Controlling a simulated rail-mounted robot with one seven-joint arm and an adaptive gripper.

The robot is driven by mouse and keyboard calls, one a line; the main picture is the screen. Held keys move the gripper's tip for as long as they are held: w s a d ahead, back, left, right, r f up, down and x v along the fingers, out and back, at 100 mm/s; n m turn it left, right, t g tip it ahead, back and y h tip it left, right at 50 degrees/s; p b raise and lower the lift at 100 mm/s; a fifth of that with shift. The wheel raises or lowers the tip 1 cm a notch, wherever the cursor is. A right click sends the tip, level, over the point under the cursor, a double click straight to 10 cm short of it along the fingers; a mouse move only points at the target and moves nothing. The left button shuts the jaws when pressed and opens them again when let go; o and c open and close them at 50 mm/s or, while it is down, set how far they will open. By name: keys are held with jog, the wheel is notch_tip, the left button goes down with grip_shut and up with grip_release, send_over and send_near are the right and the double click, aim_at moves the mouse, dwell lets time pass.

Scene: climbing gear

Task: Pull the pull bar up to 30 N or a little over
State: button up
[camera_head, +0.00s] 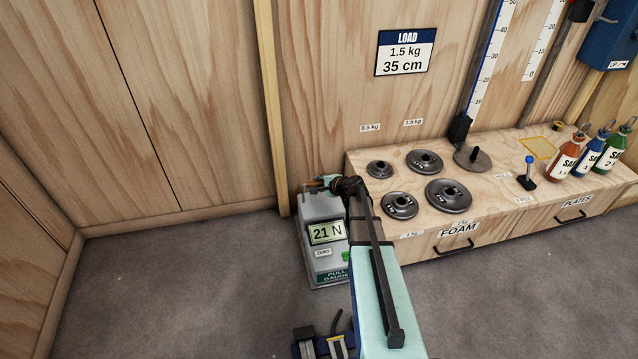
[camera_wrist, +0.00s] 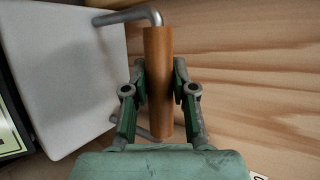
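The pull gauge (camera_head: 323,255) is a grey box on the floor beside the wooden bench, and its display (camera_head: 327,232) reads 21 N. The pull bar (camera_wrist: 158,75) shows in the wrist view as a brown wooden grip on a bent grey metal rod beside the gauge body. My gripper (camera_wrist: 159,88) has its two green fingers on either side of the wooden grip, closed against it. In the head view my arm covers most of the bar, and only its left end (camera_head: 314,184) shows on top of the gauge.
The bench (camera_head: 510,215) stands right of the gauge, with several dark weight plates (camera_head: 448,196) on top and drawers in front. Coloured bottles (camera_head: 567,155) stand at its right end. A load sign (camera_head: 404,52) hangs on the wall. The floor (camera_head: 170,290) left of the gauge is clear.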

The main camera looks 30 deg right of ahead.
jog(key=o, duration=0.4)
jog(key=shift+w, duration=0.1)
jog(key=shift+o, duration=0.2)
